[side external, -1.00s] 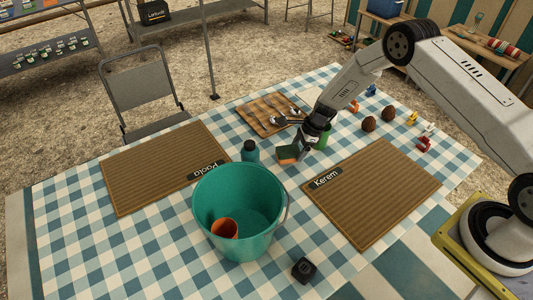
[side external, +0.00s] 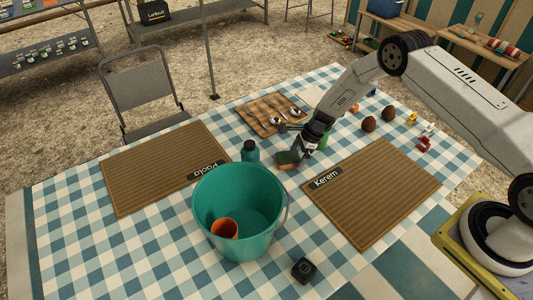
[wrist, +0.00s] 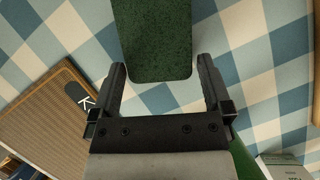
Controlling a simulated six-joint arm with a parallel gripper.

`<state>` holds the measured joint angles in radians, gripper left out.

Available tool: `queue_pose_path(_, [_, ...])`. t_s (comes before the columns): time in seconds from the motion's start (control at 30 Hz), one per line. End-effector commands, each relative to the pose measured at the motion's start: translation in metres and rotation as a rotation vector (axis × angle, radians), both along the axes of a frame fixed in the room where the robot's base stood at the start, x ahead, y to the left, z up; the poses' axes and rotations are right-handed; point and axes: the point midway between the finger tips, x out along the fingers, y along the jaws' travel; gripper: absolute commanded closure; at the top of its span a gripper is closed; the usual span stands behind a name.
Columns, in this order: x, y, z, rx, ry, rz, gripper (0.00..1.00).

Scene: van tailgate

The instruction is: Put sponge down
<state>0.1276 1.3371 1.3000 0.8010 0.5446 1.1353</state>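The sponge (side external: 288,158) has a dark green top and an orange underside. In the side view it lies on the checked tablecloth (side external: 150,235), between the dark teal bottle and the right-hand mat. In the wrist view the green face of the sponge (wrist: 155,40) runs from the top edge down to between my fingertips. My gripper (side external: 298,153) is low at the sponge's right end. In the wrist view my gripper (wrist: 162,68) has its fingers apart, with a narrow gap showing beside the sponge's right edge. It looks open.
A teal bucket (side external: 270,245) with an orange cup (side external: 224,229) inside stands in front. The bottle (side external: 250,151) is close left of the sponge. The Kerem mat (side external: 375,195) and Paola mat (side external: 150,170) are bare. A wooden tray (side external: 258,122) holds spoons behind. A green cup (side external: 324,139) is beside my gripper.

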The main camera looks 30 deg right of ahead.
Motion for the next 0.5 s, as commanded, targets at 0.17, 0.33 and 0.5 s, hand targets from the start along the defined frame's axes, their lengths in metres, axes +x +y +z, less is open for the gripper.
queue_pose_path(0.17, [0.000, 0.000, 0.002, 0.000, 0.000, 0.000, 0.00])
queue_pose_path(0.33, [-0.001, -0.003, 0.010, 0.000, -0.001, 0.000, 0.00])
queue_pose_path(0.5, [-0.003, -0.009, 0.026, -0.001, -0.002, 0.000, 0.00])
